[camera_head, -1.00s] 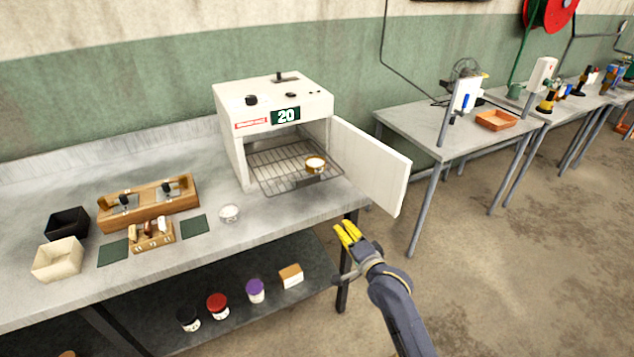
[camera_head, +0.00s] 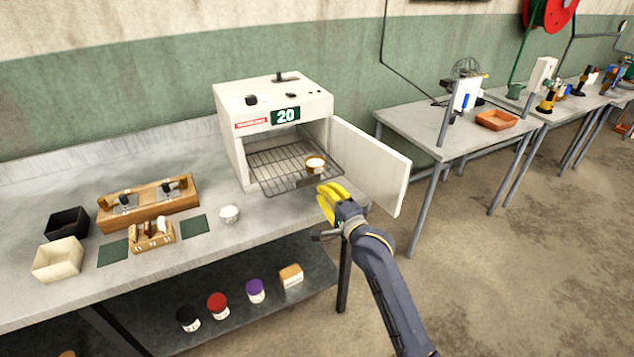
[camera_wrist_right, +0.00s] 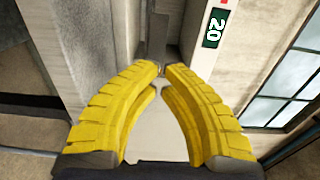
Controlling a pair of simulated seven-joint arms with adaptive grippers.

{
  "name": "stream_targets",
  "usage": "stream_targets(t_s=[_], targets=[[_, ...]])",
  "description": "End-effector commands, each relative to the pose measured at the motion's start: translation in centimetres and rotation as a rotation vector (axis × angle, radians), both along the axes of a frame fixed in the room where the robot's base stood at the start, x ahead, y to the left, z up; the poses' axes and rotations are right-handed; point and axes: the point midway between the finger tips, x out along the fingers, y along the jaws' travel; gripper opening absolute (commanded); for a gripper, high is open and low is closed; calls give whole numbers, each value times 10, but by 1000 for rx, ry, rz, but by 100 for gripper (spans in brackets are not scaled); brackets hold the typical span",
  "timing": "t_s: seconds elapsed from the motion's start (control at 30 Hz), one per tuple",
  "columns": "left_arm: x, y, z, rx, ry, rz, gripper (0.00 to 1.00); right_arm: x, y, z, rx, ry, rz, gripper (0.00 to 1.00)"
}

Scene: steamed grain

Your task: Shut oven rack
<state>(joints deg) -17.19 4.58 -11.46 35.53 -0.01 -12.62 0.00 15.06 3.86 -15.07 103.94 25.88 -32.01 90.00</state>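The white oven (camera_head: 235,140) stands on the bench with its door (camera_head: 375,165) swung open to the right. Its wire rack (camera_head: 280,180) sticks out of the opening toward me, with a small grey plate (camera_head: 311,181) at its front edge. A small round tin (camera_head: 315,163) sits on the rack. My right gripper (camera_head: 326,190) is just in front of the rack's front edge, left of the door. Its yellow fingers also show in the right wrist view (camera_wrist_right: 160,72), tips almost together with nothing seen between them. Contact with the rack cannot be told. My left gripper is not in view.
A wooden stand (camera_head: 148,207), a small rack of tools (camera_head: 152,236), a white dish (camera_head: 229,214) and two boxes are on the bench left of the oven. Several jars stand on the lower shelf. Another table (camera_head: 420,122) is at right. The floor is clear.

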Motion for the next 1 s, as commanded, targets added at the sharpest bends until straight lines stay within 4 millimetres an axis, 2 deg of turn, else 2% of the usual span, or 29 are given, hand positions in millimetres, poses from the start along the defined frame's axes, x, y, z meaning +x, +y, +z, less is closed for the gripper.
stream_targets(t_s=[0.2, 0.4, 1.0], targets=[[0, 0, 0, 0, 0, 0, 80, 30, 12, 1, -1, 0, 0, 0], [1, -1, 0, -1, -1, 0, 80, 44, 18, 0, -1, 0, 0, 0], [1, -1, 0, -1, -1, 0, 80, 51, 20, 0, -1, 0, -2, 0]])
